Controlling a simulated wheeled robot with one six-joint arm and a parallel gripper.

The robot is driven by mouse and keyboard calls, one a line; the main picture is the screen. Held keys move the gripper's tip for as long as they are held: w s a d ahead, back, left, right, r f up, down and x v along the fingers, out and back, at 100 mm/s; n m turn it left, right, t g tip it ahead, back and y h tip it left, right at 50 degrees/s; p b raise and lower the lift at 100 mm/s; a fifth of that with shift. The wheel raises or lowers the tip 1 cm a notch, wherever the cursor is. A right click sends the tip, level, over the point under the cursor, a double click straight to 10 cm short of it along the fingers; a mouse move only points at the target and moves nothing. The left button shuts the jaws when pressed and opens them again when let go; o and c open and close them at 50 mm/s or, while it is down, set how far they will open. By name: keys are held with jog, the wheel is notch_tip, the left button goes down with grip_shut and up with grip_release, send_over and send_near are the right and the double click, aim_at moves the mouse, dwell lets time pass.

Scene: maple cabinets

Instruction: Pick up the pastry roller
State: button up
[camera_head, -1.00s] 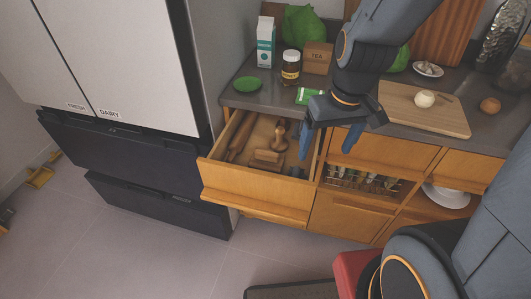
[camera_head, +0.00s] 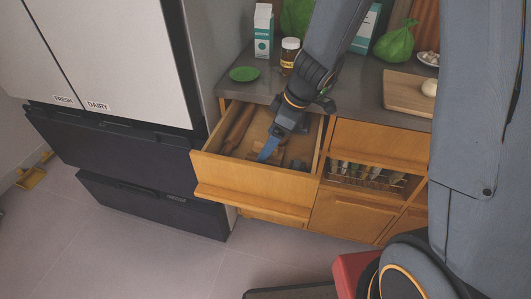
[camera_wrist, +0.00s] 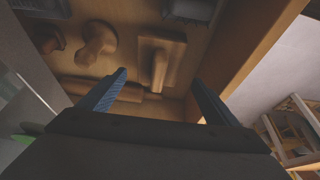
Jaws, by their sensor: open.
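The pastry roller (camera_head: 238,128), a long wooden rod, lies along the left side of the open drawer. In the wrist view the pastry roller (camera_wrist: 90,86) runs across the picture, partly hidden behind a finger. My gripper (camera_head: 265,154) reaches down into the drawer, to the right of the roller. Its blue fingers are apart with nothing held between them. In the wrist view my gripper (camera_wrist: 160,76) has one finger over the roller's line and the other nearer the drawer front. I cannot tell the exact height above the roller.
A wooden block with a raised handle (camera_wrist: 160,62) and a knob-shaped wooden tool (camera_wrist: 97,45) lie beside the roller. The drawer front (camera_head: 255,178) and side walls stand around them.

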aim_at(262, 144)
jog(key=shift+p+x, duration=0.55)
jog(key=shift+x, duration=3.2)
jog(key=shift+w, duration=0.15)
jog(key=c, duration=1.4)
jog(key=shift+d+r, duration=0.1)
jog(key=shift+r, duration=0.1)
jog(key=shift+d+r+b, duration=0.1)
jog(key=shift+r+b, duration=0.05)
jog(key=shift+b, duration=0.25)
notch_tip(262, 144, up, 11)
jog(key=shift+f, duration=0.25)
jog(key=s+d+b, duration=0.2)
jog(key=s+d, duration=0.1)
jog(key=d, duration=0.6)
jog(key=s+d+b, duration=0.3)
jog(key=d, duration=0.6)
jog(key=shift+s+d+r, duration=0.2)
jog(key=shift+s+d, duration=0.05)
jog(key=shift+s, duration=0.15)
